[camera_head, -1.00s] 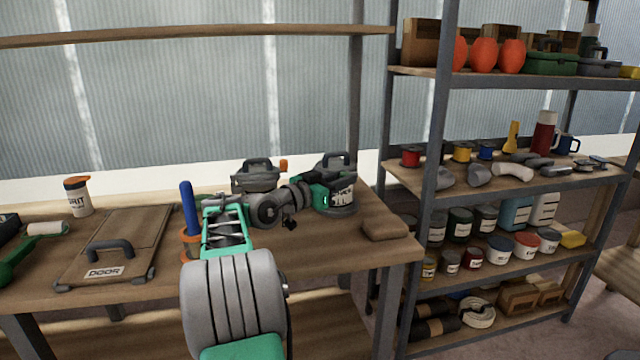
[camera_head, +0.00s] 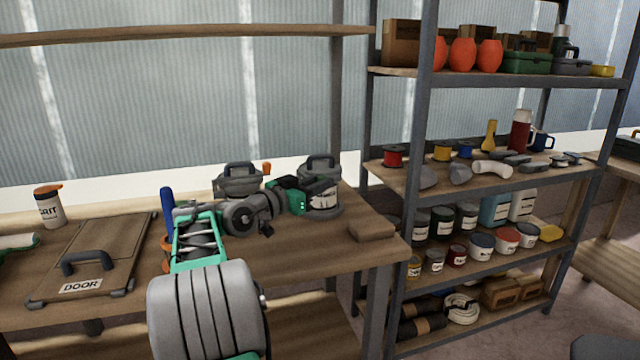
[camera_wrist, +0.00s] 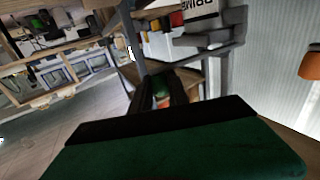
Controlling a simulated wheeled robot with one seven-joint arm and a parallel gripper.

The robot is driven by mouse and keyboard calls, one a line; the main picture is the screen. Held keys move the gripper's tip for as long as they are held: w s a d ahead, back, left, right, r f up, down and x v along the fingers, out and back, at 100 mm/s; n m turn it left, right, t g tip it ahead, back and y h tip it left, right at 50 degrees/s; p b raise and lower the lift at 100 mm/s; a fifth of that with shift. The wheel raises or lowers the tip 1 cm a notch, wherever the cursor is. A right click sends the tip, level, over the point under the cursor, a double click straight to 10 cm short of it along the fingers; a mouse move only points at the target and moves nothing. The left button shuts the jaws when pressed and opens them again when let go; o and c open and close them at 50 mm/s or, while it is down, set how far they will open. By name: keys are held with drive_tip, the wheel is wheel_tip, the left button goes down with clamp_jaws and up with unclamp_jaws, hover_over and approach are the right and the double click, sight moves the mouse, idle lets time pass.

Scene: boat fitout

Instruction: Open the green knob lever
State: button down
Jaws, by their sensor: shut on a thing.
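A grey lidded can (camera_head: 321,172) with a dark top handle and a white label stands at the right of the bench top. My gripper (camera_head: 312,193) is at the can's front left side and partly covers it. In the wrist view, my two dark fingers (camera_wrist: 163,92) are shut on a small green piece (camera_wrist: 160,86), which looks like the green knob lever. Something orange-red shows just below it. In the head view the knob is hidden by my gripper. I cannot tell the lever's angle.
A second grey can (camera_head: 238,178) with an orange knob (camera_head: 267,168) stands left of the first. A wooden panel labelled DOOR (camera_head: 95,260) and a white jar (camera_head: 48,208) are further left. A brown block (camera_head: 372,229) lies near the bench's right edge. A loaded shelf rack (camera_head: 480,185) stands at right.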

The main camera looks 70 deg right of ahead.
idle(0.5)
drive_tip(key=c, duration=1.3)
unclamp_jaws()
drive_tip(key=shift+o, duration=0.2)
drive_tip(key=v, duration=0.7)
drive_tip(key=shift+a+p, duration=0.3)
drive_tip(key=shift+a, duration=0.05)
